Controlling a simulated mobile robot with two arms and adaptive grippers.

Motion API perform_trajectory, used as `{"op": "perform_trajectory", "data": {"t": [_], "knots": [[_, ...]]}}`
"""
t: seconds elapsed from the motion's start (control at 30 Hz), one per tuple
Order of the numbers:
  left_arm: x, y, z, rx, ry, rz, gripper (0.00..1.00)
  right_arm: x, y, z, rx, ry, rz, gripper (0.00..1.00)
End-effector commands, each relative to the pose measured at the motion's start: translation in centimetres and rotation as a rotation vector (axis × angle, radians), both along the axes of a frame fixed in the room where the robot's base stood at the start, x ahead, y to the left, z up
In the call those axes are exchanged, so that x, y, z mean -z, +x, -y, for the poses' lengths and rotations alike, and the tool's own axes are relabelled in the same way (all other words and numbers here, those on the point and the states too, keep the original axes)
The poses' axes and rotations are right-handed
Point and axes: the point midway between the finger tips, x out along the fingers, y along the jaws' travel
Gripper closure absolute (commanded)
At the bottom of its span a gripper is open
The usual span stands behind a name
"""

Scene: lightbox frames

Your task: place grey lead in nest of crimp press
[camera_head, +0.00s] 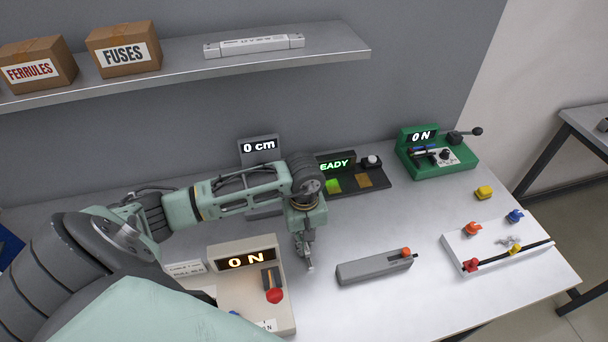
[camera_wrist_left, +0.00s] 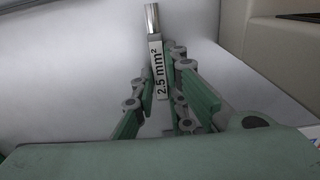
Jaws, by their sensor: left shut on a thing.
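My left gripper (camera_head: 307,256) is shut on the grey lead (camera_wrist_left: 155,48), which carries a "2.5 mm²" label and has a bare metal end pointing away in the left wrist view. The left gripper's fingers also show there (camera_wrist_left: 160,105), either side of the lead. In the head view the gripper hangs over the table, just right of a beige machine (camera_head: 232,277) with an "ON" display and red-knobbed lever. A green machine (camera_head: 437,158) with an "ON" display and black lever stands at the back right. Which one is the crimp press is unclear. My arm partly hides the beige machine.
A grey block with an orange knob (camera_head: 375,268) lies right of the gripper. A white board (camera_head: 490,262) with coloured clips is farther right. Behind my arm stand a "0 cm" display (camera_head: 259,148) and a black "READY" unit (camera_head: 345,172). A shelf (camera_head: 190,67) overhangs the back.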

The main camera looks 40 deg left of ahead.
Motion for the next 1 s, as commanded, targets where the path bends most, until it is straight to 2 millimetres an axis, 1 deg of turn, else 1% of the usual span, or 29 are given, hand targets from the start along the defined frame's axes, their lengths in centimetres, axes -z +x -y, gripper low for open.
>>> {"op": "perform_trajectory", "data": {"t": [0.1,0.13,0.33,0.6,0.77,0.8,0.87,1.0], "knots": [[0.4,0.0,0.0,0.001,0.001,0.001,1.00,0.5,-0.1,0.4,-0.002,-0.004,-0.001,0.60],[0.4,0.0,0.0,0.000,-0.001,0.001,0.87,0.5,-0.1,0.4,-0.002,-0.004,-0.001,0.60],[0.3,0.0,0.0,0.000,0.000,0.000,0.70,0.4,0.2,0.5,-0.003,-0.006,0.003,0.60],[0.3,0.0,0.0,0.000,0.000,0.000,0.69,0.3,0.6,0.4,-0.003,-0.004,0.009,0.60],[-0.4,0.0,0.0,0.000,-0.001,0.001,0.69,-0.3,0.6,0.4,-0.003,-0.004,0.009,0.60],[-0.7,0.2,0.0,0.001,0.000,0.005,0.69,0.3,0.6,0.4,-0.003,-0.003,0.010,0.60],[-1.7,0.2,-0.1,0.001,0.001,0.006,0.69,0.8,0.7,0.3,-0.002,-0.003,0.011,0.60],[-4.7,0.2,-0.1,0.002,0.003,0.009,0.69,2.0,0.7,0.1,-0.001,-0.001,0.010,0.60]]}}
